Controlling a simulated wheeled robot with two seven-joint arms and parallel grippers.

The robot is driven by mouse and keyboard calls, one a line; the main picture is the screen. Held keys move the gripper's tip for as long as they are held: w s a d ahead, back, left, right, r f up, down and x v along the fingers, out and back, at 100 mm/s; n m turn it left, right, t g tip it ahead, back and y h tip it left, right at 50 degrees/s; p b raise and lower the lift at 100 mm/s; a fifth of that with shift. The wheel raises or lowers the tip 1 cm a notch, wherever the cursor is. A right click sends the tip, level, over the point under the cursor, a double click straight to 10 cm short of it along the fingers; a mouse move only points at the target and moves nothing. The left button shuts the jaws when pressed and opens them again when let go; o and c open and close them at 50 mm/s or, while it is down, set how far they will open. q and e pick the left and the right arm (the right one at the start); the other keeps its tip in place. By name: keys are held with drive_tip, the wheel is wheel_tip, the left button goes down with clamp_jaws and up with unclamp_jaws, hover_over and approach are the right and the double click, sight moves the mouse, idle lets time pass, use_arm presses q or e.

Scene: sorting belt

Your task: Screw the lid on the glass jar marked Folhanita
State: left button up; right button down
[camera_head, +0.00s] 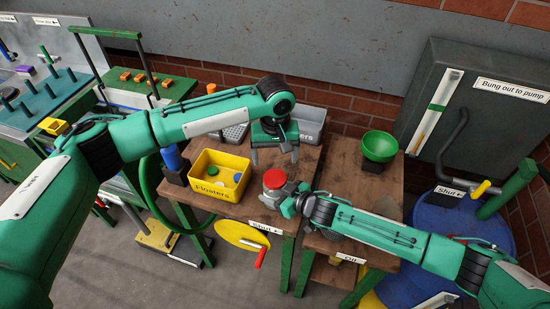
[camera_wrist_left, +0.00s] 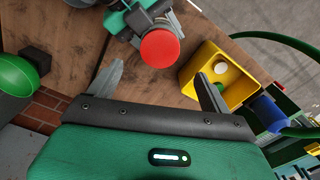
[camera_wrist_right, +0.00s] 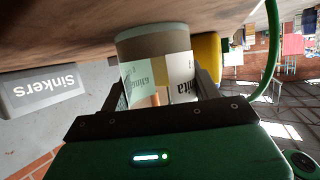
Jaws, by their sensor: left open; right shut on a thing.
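The glass jar (camera_head: 272,194) stands upright near the front edge of the wooden bench, with a red lid (camera_head: 274,179) on its mouth. How tightly the lid sits I cannot tell. My right gripper (camera_head: 290,204) is shut around the jar's side, below the lid. My left gripper (camera_head: 275,158) is open and empty, just behind and above the jar, fingers pointing down. In the left wrist view the red lid (camera_wrist_left: 160,47) lies ahead of the open fingers, apart from them.
A yellow Floaters bin (camera_head: 205,190) with several discs stands left of the jar. A grey Sinkers bin (camera_head: 312,126) stands behind my left gripper. A green bowl (camera_head: 379,146) stands on the right bench. A blue cylinder (camera_head: 174,158) is left of the yellow bin.

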sight(275, 178)
use_arm(q)
drive_tip(key=shift+f, duration=4.05)
drive_tip(key=c, duration=1.1)
drive_tip(key=o, duration=1.1)
drive_tip(key=shift+r, duration=0.1)
drive_tip(key=shift+r, duration=2.2)
drive_tip(key=o, duration=0.4)
